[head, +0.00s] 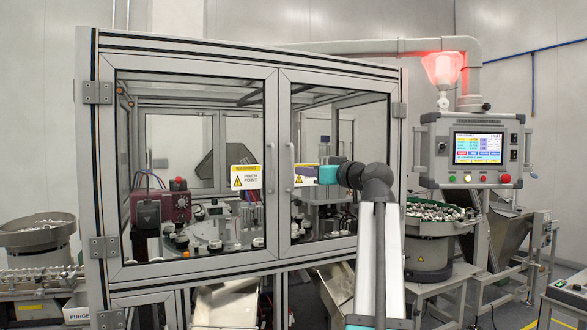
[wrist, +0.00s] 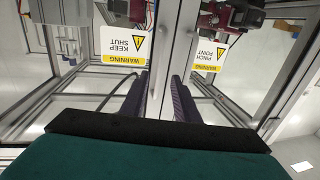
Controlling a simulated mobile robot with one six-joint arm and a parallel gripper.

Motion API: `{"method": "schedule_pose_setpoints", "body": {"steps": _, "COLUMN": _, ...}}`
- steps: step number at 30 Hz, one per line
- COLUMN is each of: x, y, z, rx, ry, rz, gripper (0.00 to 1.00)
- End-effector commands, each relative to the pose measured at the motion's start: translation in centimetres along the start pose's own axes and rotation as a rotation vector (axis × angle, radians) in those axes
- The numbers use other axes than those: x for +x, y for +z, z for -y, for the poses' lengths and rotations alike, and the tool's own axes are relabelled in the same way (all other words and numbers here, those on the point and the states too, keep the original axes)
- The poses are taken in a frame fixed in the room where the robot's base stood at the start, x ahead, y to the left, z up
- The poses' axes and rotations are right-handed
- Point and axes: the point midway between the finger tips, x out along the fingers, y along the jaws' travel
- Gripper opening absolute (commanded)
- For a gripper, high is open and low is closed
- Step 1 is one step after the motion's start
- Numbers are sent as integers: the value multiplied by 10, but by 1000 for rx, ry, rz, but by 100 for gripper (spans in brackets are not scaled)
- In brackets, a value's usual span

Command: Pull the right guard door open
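The right guard door (head: 340,88) is a grey-framed clear panel, closed flush beside the left guard door (head: 200,66). Its slim vertical handle (head: 290,166) is at its left edge. My gripper (head: 306,173) is in front of this door, just right of the handle, partly covering the door's warning sign (head: 298,181). The wrist view is upside down, with the right door's KEEP SHUT sign (wrist: 122,45) on the left. There my gripper's two fingers (wrist: 158,90) are apart, with the door frames showing between them. I cannot tell whether the handle is between the fingers.
A control panel (head: 478,120) stands right of the cabinet, under a lit red lamp (head: 443,68). A bowl feeder (head: 430,245) with parts stands below it, and another bowl (head: 38,237) stands at far left. The left door's handle (head: 270,167) is close to the right one.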

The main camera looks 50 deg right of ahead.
Motion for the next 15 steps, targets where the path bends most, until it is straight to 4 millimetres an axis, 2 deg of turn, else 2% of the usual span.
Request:
{"method": "schedule_pose_setpoints", "body": {"steps": 3, "x": 19, "y": -3, "z": -1, "rx": 0, "ry": -1, "rz": 1, "gripper": 28}}
{"method": "schedule_pose_setpoints", "body": {"steps": 15, "x": 72, "y": -2, "z": -1, "rx": 1, "ry": 1, "rz": 1, "gripper": 28}}
